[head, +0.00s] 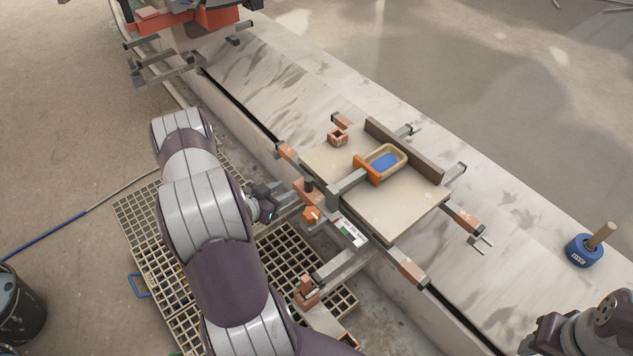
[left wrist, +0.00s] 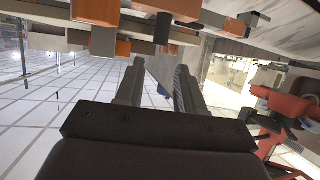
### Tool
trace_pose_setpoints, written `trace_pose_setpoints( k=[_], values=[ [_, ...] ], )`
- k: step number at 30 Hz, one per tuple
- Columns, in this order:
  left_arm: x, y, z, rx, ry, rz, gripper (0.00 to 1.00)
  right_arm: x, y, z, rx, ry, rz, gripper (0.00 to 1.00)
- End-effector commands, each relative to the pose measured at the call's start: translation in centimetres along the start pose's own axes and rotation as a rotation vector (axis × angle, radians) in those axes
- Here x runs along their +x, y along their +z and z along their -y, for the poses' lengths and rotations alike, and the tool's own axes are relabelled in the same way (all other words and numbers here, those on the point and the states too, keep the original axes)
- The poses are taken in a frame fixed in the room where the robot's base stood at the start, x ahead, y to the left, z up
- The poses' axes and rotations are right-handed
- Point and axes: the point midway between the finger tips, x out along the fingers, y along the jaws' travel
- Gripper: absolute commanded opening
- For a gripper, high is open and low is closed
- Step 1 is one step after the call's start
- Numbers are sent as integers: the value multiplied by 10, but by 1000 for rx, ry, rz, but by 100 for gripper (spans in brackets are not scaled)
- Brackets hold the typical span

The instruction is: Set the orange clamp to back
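The orange clamp shows in the head view as an orange jaw (head: 366,170) on a grey bar, beside a tan tray with a blue inside (head: 386,161) on a beige board (head: 402,211). An orange knob (head: 311,214) and a dark upright post stand at the bar's near end, by a small label plate (head: 351,232). My left gripper (head: 291,197) is just left of this end. The left wrist view shows its two fingers (left wrist: 158,78) apart with nothing between them. Orange and grey blocks and a dark cylinder (left wrist: 163,28) hang above the fingertips. My right gripper's fingers are not visible.
A brown back wall (head: 406,150) edges the board. Several orange-and-grey brackets surround it, one (head: 412,271) at the lower right. A blue weight with a wooden handle (head: 584,250) stands on the ledge at right. Floor grating lies below my left arm.

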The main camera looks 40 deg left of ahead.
Motion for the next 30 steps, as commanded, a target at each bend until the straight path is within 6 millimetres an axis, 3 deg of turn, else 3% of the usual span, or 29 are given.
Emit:
trace_pose_setpoints(
  k=[6, 12, 18, 25, 28, 30],
  values=[
    [57, 4, -1, 3, 4, 2, 38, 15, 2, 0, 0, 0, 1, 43],
    [99, 3, -1, 1, 1, 3, 38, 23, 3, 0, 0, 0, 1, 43],
    [115, 2, 0, 0, -1, 4, 38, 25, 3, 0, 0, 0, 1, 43],
    [115, 1, 0, 0, -1, 4, 38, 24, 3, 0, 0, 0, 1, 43],
    [115, 1, 0, 0, -1, 4, 5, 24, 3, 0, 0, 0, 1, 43],
    [115, 1, 0, 0, -1, 4, 0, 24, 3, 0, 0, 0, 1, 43]
  ],
)
